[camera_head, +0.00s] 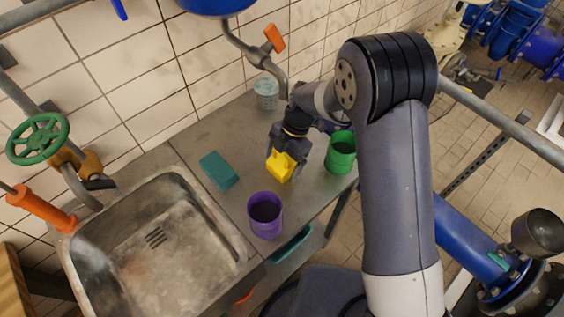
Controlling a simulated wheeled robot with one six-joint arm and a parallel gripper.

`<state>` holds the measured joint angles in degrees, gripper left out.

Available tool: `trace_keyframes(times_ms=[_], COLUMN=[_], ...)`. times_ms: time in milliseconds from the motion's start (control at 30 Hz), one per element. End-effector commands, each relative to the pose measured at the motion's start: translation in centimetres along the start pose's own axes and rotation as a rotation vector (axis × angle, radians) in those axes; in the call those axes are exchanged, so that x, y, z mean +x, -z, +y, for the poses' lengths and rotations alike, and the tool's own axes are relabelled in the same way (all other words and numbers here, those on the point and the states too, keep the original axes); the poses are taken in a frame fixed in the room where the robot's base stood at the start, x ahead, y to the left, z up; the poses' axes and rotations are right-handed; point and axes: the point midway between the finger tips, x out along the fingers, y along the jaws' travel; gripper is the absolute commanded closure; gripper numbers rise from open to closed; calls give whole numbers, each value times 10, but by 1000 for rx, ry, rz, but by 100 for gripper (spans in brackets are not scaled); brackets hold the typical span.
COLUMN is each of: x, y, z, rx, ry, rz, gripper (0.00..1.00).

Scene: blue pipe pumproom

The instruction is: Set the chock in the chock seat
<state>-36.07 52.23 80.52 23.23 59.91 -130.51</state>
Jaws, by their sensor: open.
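A yellow block (280,167) with an angular, stepped outline is at the fingers of my gripper (285,158), above or on the grey metal counter. It may be the chock, but I cannot tell for sure. My gripper points down and is open, with its dark fingers around the upper part of the yellow block. Whether the fingers touch it is not clear. A flat teal block (219,170) lies on the counter to the left of my gripper. I cannot make out which thing is the chock seat.
A purple cup (265,215) stands near the counter's front edge, a green cup (341,152) right of my gripper, and a pale speckled cup (266,93) by the tiled wall. A metal sink (215,262) is at left. Bare counter lies between the teal block and the wall.

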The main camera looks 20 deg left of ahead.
Motion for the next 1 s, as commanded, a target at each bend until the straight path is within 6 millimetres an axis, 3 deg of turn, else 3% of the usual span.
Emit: trace_keyframes(times_ms=[100, 900, 1000], x=[0, -1, -1], y=[0, 0, 0], z=[0, 1, 1], rx=[0, 0, 0], ry=[-1, -2, -2], rz=[0, 0, 0], gripper=[9, 74, 75])
